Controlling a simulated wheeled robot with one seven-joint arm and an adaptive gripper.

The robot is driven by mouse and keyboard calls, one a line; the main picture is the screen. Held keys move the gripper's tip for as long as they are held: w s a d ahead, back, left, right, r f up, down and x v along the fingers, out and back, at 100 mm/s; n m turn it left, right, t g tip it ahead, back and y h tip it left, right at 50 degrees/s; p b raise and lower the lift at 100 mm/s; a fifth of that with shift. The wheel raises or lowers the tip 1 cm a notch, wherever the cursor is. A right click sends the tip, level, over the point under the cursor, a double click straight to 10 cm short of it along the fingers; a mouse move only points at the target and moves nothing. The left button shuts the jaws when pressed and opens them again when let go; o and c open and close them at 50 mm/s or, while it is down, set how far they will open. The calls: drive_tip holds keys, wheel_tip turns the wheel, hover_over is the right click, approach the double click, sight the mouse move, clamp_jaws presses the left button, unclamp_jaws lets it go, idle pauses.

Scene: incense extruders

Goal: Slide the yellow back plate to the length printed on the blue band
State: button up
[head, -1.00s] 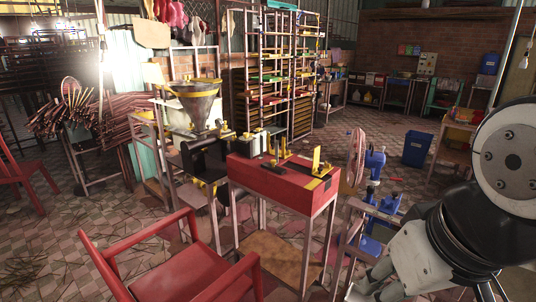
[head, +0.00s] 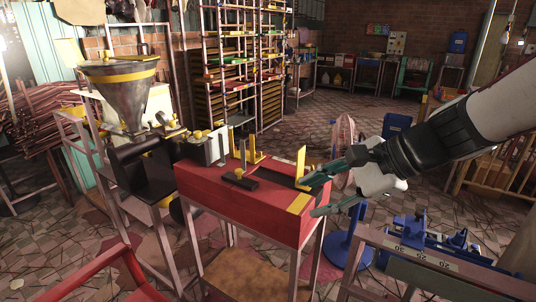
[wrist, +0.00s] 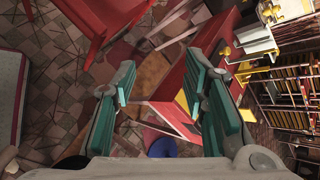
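An upright yellow plate (head: 301,163) stands near the right end of a red-topped bench (head: 232,203); I take it as the back plate. A dark slot runs to its left, and a flat yellow strip (head: 299,203) lies in front of it. A second upright yellow piece (head: 253,147) stands farther back. My gripper (head: 316,195) is open and empty, its teal fingers at the bench's right end, just right of the yellow plate. In the wrist view my open gripper (wrist: 162,95) has the red bench edge beyond its fingers. I cannot make out the blue band or its print.
A black extruder with a metal hopper (head: 120,90) stands left of the bench. A red chair (head: 95,280) is at front left. Blue clamp-like equipment (head: 430,235) and a scale-marked bar (head: 440,262) stand at front right. A rack (head: 240,60) stands behind.

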drive_tip(key=w+d+f+m+t+b, duration=0.2)
drive_tip(key=w+d+f+m, duration=0.2)
drive_tip(key=w+m, duration=0.15)
drive_tip(key=w+d+f+m+t+h+b, duration=0.1)
drive_tip(key=w+d+f+m+t+b, duration=0.1)
drive_tip(key=w+d+f+m, duration=0.4)
drive_tip(key=w+d+f+m+t+b, duration=0.2)
drive_tip(key=w+d+m, duration=0.1)
drive_tip(key=w, duration=0.5)
drive_tip(key=x, duration=0.4)
drive_tip(key=b+x, duration=0.1)
drive_tip(key=x, duration=0.8)
drive_tip(key=shift+w+r, duration=0.25)
drive_tip(key=shift+w, duration=0.05)
drive_tip(key=shift+c, duration=0.4)
clamp_jaws()
